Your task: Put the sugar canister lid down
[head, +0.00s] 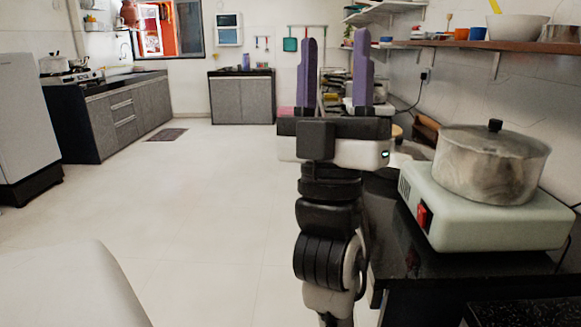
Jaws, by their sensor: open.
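My gripper (335,38) stands upright in front of the back counter in the head view, with its two purple fingers apart and nothing visible between them. I cannot make out a sugar canister or its lid in this view. Several small items behind my gripper, at the far end of the right counter, are partly hidden by it, and I cannot tell what they are.
A lidded metal pot (480,172) sits on a pale green cooker (490,225) on the dark right counter (392,232). A wall shelf (500,45) with bowls and cups hangs above. The floor (200,200) at left is open.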

